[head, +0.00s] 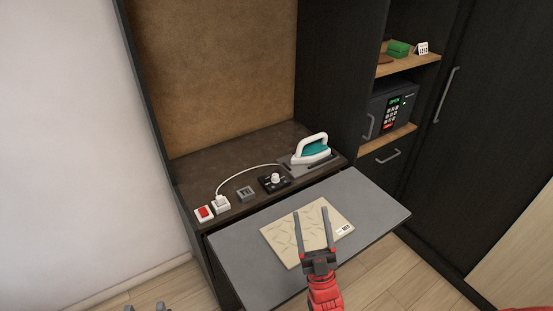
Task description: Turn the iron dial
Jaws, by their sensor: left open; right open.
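The iron dial is a white round knob (275,177) on a small black box, on the dark vanity shelf left of the iron. The white and teal iron (312,149) rests on a grey plate (325,165). My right gripper (313,211) is open and empty, its two grey fingers pointing away over the grey pull-out board, in front of and to the right of the dial. It is apart from the dial. My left gripper (146,307) shows only its fingertips at the bottom edge, open, far from the dial.
A patterned beige cloth-like sheet (282,246) with a label lies on the grey board (235,263). A red switch (204,213), a white plug (221,204) with a cord and a grey box (246,193) stand left of the dial. A safe (391,107) stands at right.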

